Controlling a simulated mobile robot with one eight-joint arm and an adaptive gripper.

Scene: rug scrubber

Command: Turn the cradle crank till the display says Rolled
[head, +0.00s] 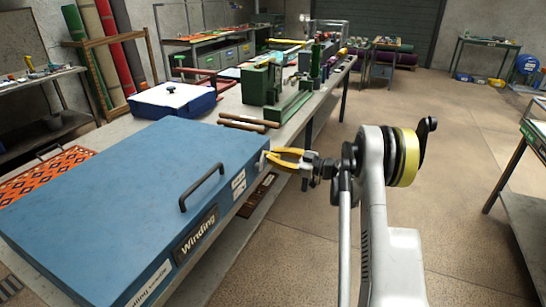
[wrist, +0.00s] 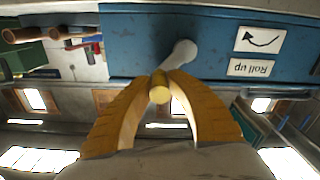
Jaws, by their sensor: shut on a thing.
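The cradle is a large blue box (head: 120,190) on the bench, with a black handle on its lid. Its display (head: 197,235) on the front side reads "Winding". The pale crank arm (wrist: 180,54) sticks out of the blue side, and its yellowish knob (wrist: 160,90) is between my fingertips. My gripper (head: 270,158), with yellow fingers, is shut on the crank knob at the box's right end; it also shows in the wrist view (wrist: 160,84). In the head view my fingers hide most of the crank.
A "Roll up" label (wrist: 250,67) with a curved arrow is beside the crank, upside down in the wrist view. A green machine (head: 275,90), brown rods (head: 248,122) and a blue-and-white box (head: 172,100) stand behind on the bench. Floor (head: 440,140) at right is clear.

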